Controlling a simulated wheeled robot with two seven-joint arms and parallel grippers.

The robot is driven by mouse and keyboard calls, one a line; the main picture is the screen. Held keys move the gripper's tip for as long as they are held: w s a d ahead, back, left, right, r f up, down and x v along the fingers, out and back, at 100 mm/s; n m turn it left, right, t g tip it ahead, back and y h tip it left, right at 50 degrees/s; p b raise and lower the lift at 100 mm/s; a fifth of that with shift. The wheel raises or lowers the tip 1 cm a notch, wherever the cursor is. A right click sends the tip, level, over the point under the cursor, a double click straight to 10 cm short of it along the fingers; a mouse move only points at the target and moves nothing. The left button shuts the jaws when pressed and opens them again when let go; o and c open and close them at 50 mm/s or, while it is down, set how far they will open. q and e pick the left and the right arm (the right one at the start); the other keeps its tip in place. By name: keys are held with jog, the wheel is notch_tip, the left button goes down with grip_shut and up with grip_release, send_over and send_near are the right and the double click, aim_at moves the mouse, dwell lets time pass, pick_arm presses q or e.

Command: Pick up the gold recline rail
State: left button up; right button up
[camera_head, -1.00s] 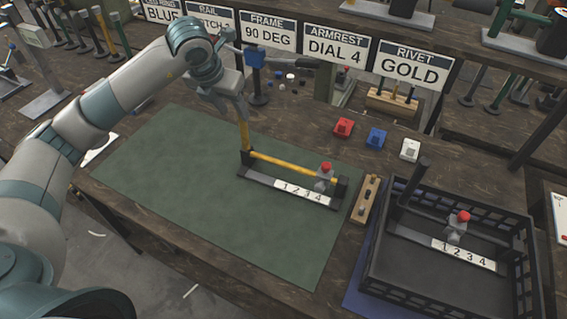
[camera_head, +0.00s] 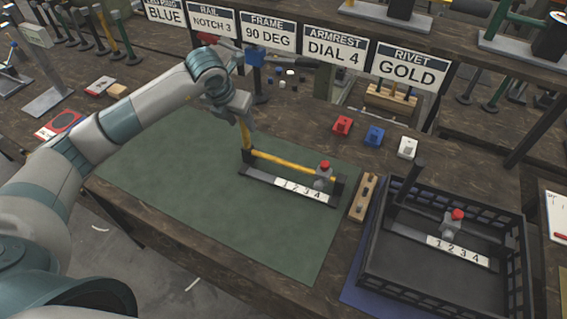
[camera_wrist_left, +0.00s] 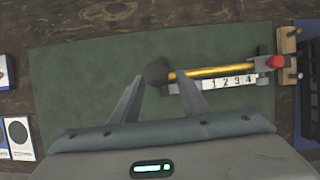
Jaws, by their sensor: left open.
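The gold recline rail (camera_head: 285,163) lies along a dark base with a white 1-2-3-4 number strip (camera_head: 298,188) on the green mat. In the left wrist view, the open fingers (camera_wrist_left: 153,80) straddle a dark round end (camera_wrist_left: 157,72) at the rail's left. Contact cannot be told. My right gripper is out of view.
A black crate (camera_head: 375,262) with a similar numbered base stands at the right. A wooden block (camera_head: 363,198) lies between the mat and crate. Red (camera_head: 342,125), blue (camera_head: 375,136) and white (camera_head: 407,147) pieces sit behind. The green mat's (camera_head: 190,190) left and front are clear.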

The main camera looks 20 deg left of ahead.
pick_arm(q)
jog(key=p+x, duration=0.1)
jog(key=x, duration=0.1)
jog(key=shift+f+p, duration=0.35)
jog(key=shift+f, duration=0.05)
jog(key=shift+w+f, duration=0.3)
jog(key=shift+f, duration=0.25)
jog(key=shift+r, duration=0.1)
grip_shut()
